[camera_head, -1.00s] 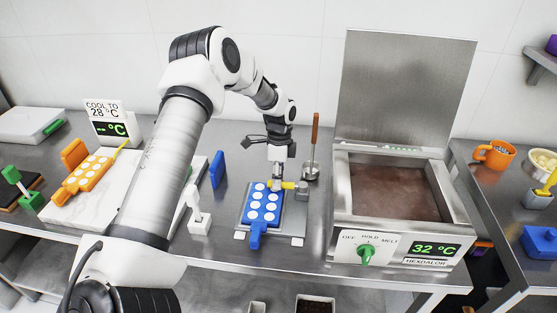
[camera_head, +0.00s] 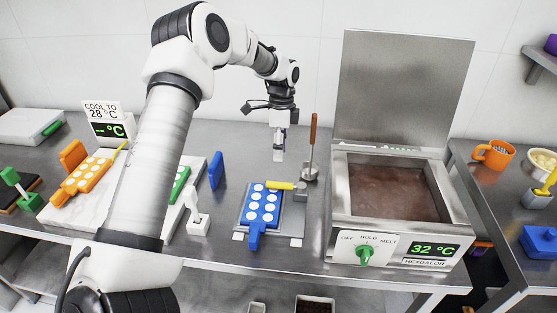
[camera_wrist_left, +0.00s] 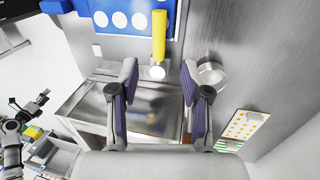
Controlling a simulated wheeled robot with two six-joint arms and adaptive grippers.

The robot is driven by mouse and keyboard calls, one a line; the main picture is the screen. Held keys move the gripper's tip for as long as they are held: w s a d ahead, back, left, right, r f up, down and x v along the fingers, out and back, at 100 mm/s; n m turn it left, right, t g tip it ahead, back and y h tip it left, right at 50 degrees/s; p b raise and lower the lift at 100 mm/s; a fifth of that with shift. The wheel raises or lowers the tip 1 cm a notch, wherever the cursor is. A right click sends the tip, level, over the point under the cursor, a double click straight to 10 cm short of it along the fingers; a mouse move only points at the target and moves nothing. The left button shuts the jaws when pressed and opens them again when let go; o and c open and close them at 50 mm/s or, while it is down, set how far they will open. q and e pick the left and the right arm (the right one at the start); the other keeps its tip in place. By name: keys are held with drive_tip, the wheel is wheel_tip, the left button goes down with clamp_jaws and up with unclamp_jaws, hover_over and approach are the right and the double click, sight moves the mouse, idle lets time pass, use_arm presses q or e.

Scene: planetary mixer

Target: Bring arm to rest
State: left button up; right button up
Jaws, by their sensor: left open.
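My left gripper (camera_head: 279,157) is open and empty, held above the bench behind a blue mould (camera_head: 262,208) with white round cavities. Its two fingers (camera_wrist_left: 159,72) are spread apart in the wrist view. A yellow-handled tool (camera_head: 281,186) lies across the far end of the mould; its yellow handle (camera_wrist_left: 159,35) appears beyond the fingers in the wrist view, not held. The mould sits on a metal plate (camera_head: 292,222). My right gripper does not show clearly in either view.
A melter (camera_head: 343,200) with a raised lid (camera_head: 405,90) stands to the right. A metal tool with a brown handle (camera_head: 313,130) stands upright close to the gripper's right. An orange mould (camera_head: 80,180) lies on a white slab at the left. Air above the bench is open.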

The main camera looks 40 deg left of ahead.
use_arm(q)
drive_tip(key=shift+w+a+r, duration=0.1)
drive_tip(key=shift+w+r, duration=0.1)
drive_tip(key=shift+r, duration=0.65)
